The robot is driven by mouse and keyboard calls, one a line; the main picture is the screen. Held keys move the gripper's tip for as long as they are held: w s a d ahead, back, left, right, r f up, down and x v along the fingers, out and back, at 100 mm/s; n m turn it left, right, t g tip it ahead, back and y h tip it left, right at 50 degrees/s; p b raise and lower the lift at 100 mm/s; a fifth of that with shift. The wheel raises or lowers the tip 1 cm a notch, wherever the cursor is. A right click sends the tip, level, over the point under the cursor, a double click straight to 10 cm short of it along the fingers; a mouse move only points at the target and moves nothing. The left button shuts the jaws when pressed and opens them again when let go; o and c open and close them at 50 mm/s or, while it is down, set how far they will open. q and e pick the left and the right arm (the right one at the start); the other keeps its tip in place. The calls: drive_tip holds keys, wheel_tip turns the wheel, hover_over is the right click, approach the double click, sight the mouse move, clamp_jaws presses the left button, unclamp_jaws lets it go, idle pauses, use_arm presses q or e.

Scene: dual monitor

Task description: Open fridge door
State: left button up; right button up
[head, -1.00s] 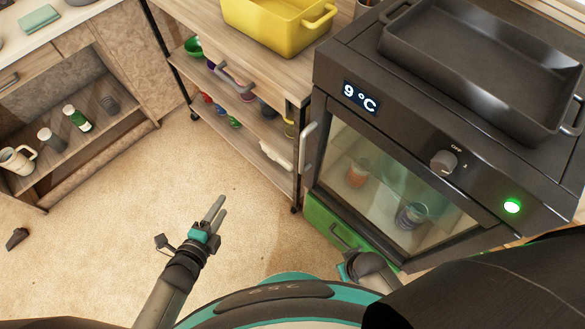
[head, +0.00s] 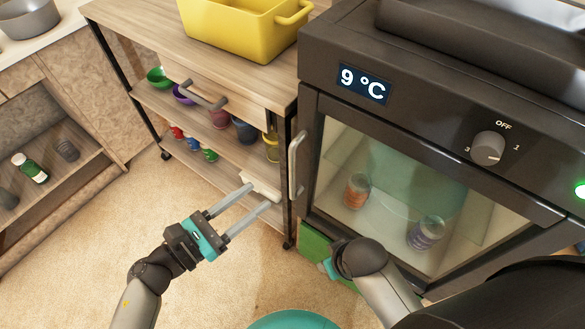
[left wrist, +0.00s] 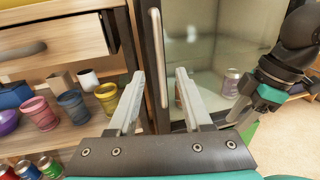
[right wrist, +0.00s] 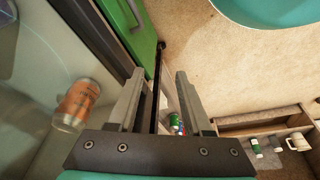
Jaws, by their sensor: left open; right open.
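The black fridge (head: 400,110) with a "9 °C" display stands at the right in the head view. Its glass door (head: 400,190) looks shut, with a vertical metal handle (head: 296,165) on its left side. My left gripper (head: 259,196) is open and empty, left of the handle and apart from it. In the left wrist view the handle (left wrist: 158,58) shows ahead, between the lines of the open fingers (left wrist: 159,77). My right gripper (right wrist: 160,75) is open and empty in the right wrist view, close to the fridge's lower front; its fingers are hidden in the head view.
A wooden trolley (head: 240,85) stands directly left of the fridge, with a yellow pot (head: 245,30) on top, a drawer handle sticking out, and cups and cans on its shelves. A green panel (head: 315,245) is below the fridge door. Carpet is free at the lower left.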

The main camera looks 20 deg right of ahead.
sight(290, 171)
use_arm(q)
drive_tip(key=shift+b+x, duration=0.75)
drive_tip(key=shift+x, duration=4.95)
use_arm(e)
drive_tip(key=shift+w+r, duration=0.25)
drive_tip(key=shift+r, duration=0.6)
drive_tip(key=shift+w+r, duration=0.25)
drive_tip(key=shift+r, duration=0.55)
use_arm(q)
drive_tip(key=shift+c, duration=0.4)
clamp_jaws()
